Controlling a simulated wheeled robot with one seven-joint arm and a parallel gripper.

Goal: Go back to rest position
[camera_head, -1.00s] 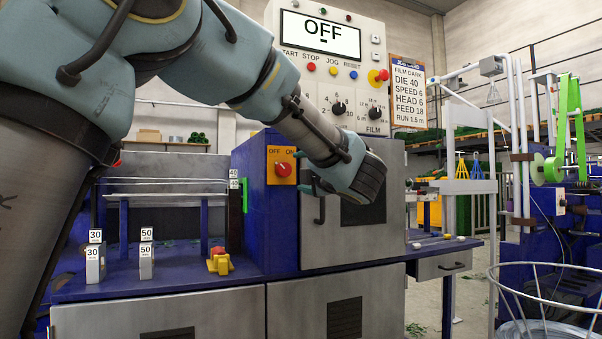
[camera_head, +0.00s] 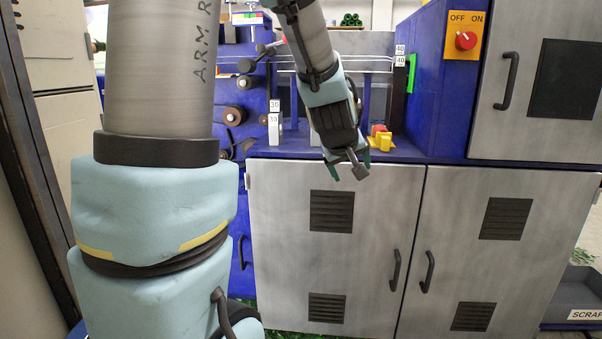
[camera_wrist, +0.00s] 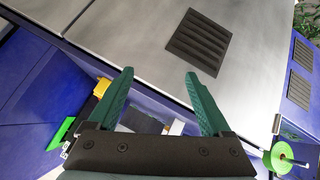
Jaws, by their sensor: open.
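My gripper (camera_head: 347,172) hangs in front of the blue machine's work shelf, above the grey cabinet doors (camera_head: 385,190). In the wrist view my gripper (camera_wrist: 160,95) shows two green fingers spread apart with nothing between them. The fingers point toward a grey door with a dark vent (camera_wrist: 198,42). My arm bends down from the top of the head view to the gripper. The gripper appears apart from the doors and shelf.
A yellow block with a red part (camera_head: 381,138) sits on the shelf right of my gripper. A "30" marked block (camera_head: 274,128) stands to its left. A red OFF/ON switch (camera_head: 466,40) is at upper right. A grey scrap bin (camera_head: 578,300) stands at lower right.

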